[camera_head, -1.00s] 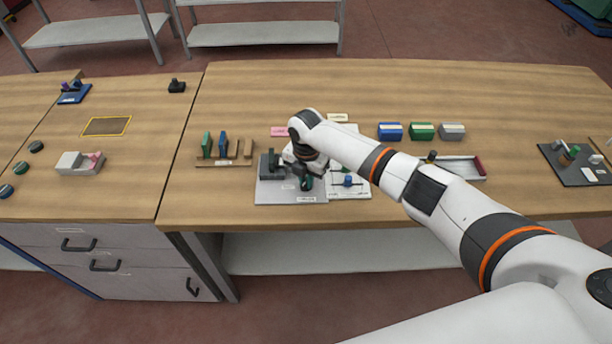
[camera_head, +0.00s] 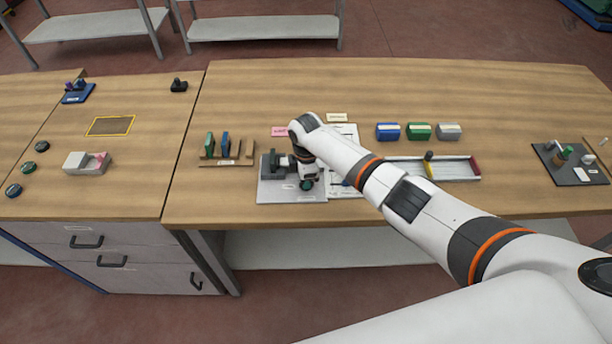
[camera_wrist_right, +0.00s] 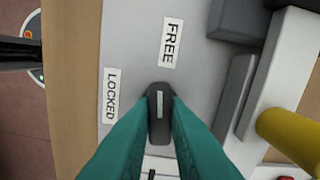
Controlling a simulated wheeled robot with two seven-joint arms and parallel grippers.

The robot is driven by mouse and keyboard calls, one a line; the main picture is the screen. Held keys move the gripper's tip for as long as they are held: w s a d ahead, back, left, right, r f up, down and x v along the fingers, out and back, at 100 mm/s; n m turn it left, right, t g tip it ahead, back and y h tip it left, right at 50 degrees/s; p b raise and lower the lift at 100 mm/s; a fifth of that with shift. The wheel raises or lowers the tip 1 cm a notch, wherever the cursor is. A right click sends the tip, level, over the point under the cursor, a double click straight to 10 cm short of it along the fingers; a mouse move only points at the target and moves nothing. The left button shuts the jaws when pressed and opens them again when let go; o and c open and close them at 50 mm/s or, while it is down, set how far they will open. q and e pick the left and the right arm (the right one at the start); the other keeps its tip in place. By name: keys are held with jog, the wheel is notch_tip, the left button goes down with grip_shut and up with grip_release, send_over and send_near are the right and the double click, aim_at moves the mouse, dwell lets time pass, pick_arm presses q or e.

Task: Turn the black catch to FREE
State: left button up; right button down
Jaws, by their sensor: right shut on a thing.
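The black catch (camera_wrist_right: 159,112), a short bar with a pale stripe, is in the middle of the right wrist view. Its far end points up the picture, close to below the FREE label (camera_wrist_right: 171,42). The LOCKED label (camera_wrist_right: 110,96) is to its left. My right gripper (camera_wrist_right: 160,120) has its teal fingers shut on the catch, one on each side. In the head view my right gripper (camera_head: 306,178) is over the grey plate (camera_head: 275,193) and hides the catch there. My left gripper is not in view.
A dark grey block (camera_wrist_right: 240,18) and a yellow cylinder (camera_wrist_right: 287,135) are right of the catch in the wrist view. Slotted wooden stand (camera_head: 226,163) is left of the plate. Blue (camera_head: 388,131), green (camera_head: 419,131) and grey (camera_head: 448,131) boxes are behind and right.

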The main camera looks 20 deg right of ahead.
jog(key=shift+w+r+m, duration=0.1)
jog(key=shift+m, duration=0.7)
jog(key=c, duration=1.4)
grip_release()
notch_tip(320, 180, up, 12)
jog(key=b, duration=0.1)
